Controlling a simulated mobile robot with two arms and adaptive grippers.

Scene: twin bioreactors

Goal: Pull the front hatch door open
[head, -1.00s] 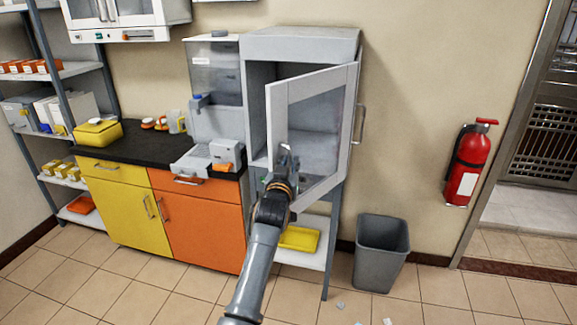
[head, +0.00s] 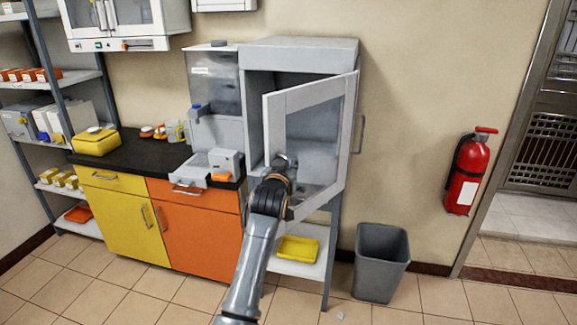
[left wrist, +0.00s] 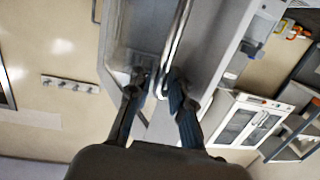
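The front hatch door (head: 338,110) is a light grey frame with a clear pane. It stands swung out from the grey cabinet (head: 300,54), so part of the dark inside shows at its left. My left gripper (head: 279,163) is at the lower left part of the door, its fingertips mostly hidden in the head view. In the left wrist view its fingers (left wrist: 160,84) lie close on both sides of the lower end of a metal bar handle (left wrist: 180,35). They appear shut on it. My right gripper is in neither view.
A grey bin (head: 381,262) stands on the floor right of the cabinet. A yellow tray (head: 297,249) lies on the shelf below. A bench with yellow and orange doors (head: 195,222) stands at left. Open floor lies in front.

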